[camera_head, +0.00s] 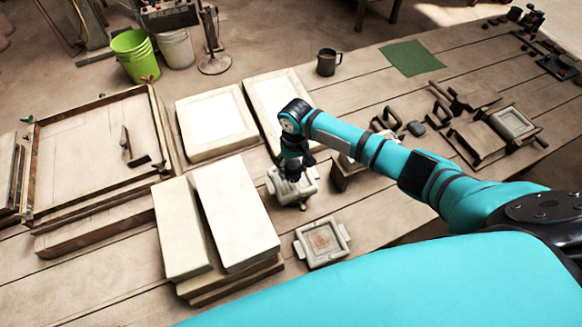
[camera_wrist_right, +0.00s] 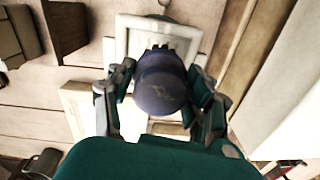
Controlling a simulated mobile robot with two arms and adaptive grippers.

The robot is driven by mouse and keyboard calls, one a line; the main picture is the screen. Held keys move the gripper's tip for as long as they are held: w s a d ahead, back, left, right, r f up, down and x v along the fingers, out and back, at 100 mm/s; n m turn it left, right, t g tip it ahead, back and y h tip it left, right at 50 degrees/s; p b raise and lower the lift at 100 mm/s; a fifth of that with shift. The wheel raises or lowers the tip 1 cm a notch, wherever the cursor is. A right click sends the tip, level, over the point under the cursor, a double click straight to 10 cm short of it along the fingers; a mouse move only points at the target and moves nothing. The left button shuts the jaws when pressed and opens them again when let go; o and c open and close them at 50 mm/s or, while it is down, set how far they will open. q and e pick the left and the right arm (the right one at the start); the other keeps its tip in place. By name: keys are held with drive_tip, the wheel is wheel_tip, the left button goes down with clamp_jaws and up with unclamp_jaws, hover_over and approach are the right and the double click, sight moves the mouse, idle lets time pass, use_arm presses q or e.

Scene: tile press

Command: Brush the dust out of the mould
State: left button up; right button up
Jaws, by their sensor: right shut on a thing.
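My right gripper (camera_head: 293,168) points down over a pale grey mould-like frame with side lugs (camera_head: 303,183), which it partly covers. In the right wrist view, my right gripper (camera_wrist_right: 163,95) is shut on a dark brush with a round top (camera_wrist_right: 162,84). A second pale square mould with side lugs (camera_head: 322,243) lies nearer to me, with reddish-brown dust inside. My left gripper is not in view.
Stacked pale slabs (camera_head: 235,213) stand left of the dusty mould. Two white-topped slabs (camera_head: 216,122) lie farther back. A dark mug (camera_head: 328,62), a green cloth (camera_head: 411,58) and several wooden parts lie farther right. Some bare planks lie between them.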

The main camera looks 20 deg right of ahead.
wheel_tip(320, 180, up, 3)
drive_tip(key=shift+f+p, duration=0.2)
drive_tip(key=shift+p, duration=0.75)
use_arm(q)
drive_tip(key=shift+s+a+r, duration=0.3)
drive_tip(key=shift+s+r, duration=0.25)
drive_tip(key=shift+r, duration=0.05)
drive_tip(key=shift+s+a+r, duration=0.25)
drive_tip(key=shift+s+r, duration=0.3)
use_arm(e)
drive_tip(key=shift+f, duration=0.1)
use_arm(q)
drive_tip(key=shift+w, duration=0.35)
